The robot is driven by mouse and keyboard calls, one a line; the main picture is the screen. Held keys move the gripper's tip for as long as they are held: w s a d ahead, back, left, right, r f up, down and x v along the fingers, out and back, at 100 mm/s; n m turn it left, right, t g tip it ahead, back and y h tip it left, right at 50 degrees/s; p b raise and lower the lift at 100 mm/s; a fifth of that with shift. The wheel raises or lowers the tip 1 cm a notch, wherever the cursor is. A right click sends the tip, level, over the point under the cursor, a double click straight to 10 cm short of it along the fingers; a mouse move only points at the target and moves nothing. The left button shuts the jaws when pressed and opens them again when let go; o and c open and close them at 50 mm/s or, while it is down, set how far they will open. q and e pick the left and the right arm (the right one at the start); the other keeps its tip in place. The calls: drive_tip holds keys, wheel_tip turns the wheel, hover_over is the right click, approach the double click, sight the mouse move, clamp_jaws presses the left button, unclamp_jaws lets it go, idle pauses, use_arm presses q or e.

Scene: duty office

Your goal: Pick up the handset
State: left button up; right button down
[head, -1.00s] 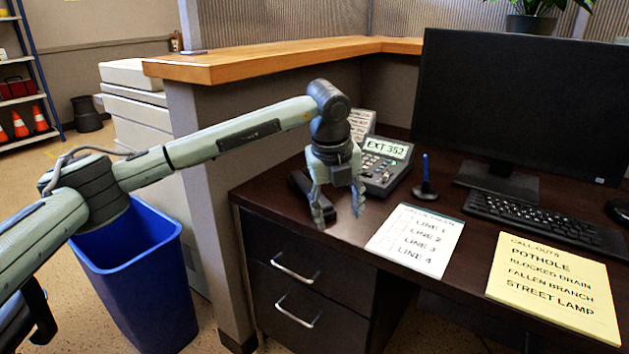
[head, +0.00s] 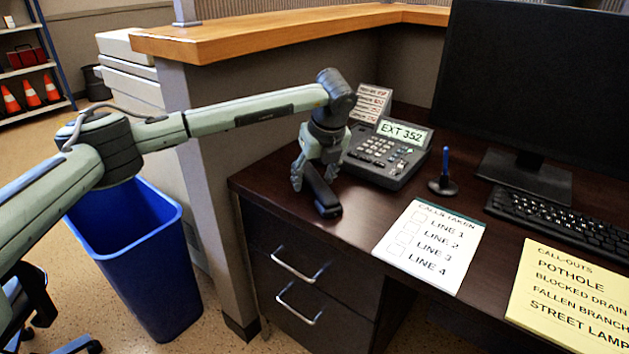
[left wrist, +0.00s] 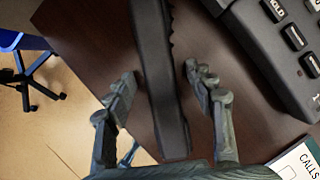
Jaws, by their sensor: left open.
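The black handset (head: 322,191) lies on the dark desk at its left end, beside the desk phone (head: 385,155), whose screen reads EXT 352. My left gripper (head: 314,178) is over the handset, pointing down, and hides its far part. In the left wrist view the handset (left wrist: 162,85) runs between the two open fingers of my left gripper (left wrist: 160,90), with a gap on each side. The fingers look apart from it. The phone's edge (left wrist: 275,60) shows at the upper right of that view. My right gripper is not in view.
A "calls taken" sheet (head: 428,246), a pen in a stand (head: 444,183), a keyboard (head: 560,218), a monitor (head: 545,90) and a yellow call-outs note (head: 570,300) are on the desk. A wooden-topped partition (head: 260,35) stands behind. A blue bin (head: 140,265) is left of the drawers.

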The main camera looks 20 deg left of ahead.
use_arm(q)
drive_tip(key=shift+f, duration=0.1)
drive_tip(key=shift+f+b, duration=0.25)
drive_tip(key=shift+b, duration=0.25)
idle(0.4)
clamp_jaws()
idle(0.4)
